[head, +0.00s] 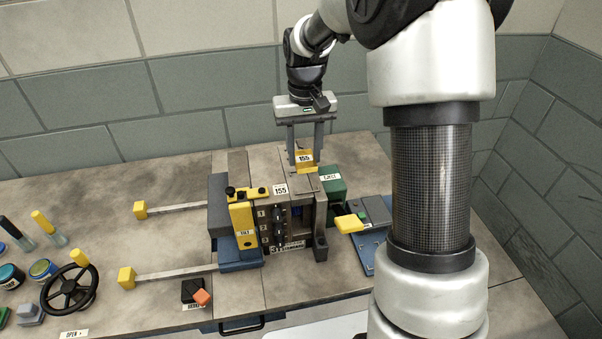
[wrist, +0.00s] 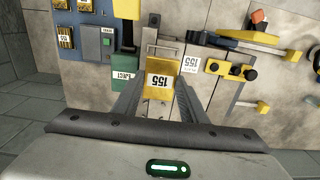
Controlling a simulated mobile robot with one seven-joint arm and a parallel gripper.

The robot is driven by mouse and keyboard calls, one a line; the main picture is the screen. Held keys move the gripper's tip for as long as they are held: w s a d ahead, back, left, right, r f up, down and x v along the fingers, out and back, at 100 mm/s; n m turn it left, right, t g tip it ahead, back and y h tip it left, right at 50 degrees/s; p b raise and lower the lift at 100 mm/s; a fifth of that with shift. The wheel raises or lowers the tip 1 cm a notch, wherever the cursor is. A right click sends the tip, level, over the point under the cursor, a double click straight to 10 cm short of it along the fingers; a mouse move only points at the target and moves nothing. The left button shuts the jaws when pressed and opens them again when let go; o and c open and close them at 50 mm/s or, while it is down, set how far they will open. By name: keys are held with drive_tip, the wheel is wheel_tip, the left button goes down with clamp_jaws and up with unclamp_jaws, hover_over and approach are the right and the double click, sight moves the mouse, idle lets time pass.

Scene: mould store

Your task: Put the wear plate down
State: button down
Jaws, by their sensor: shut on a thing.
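The wear plate (head: 306,167) is a small yellow piece with a white label reading 155. It also shows in the wrist view (wrist: 158,90), between my fingers. My gripper (head: 305,155) is shut on it, with the fingers pointing down at the back top of the mould block (head: 309,200). I cannot tell whether the plate touches the block or hangs just above it. A white 155 label (head: 280,190) sits on the block's top, beside a yellow clamp bar with black knobs (head: 247,193). The plate's underside is hidden.
A green box (head: 331,182) stands right of the block, near a yellow handle (head: 348,223) and a blue-grey unit (head: 375,212). Two rods with yellow ends (head: 126,277) reach left. A black handwheel (head: 69,290) and jars are at far left. The back left of the bench is clear.

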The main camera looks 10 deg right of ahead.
sight(304, 182)
drive_tip(key=shift+f, duration=2.9)
drive_tip(key=shift+f, duration=0.1)
drive_tip(key=shift+f, duration=0.15)
drive_tip(key=c, duration=1.1)
unclamp_jaws()
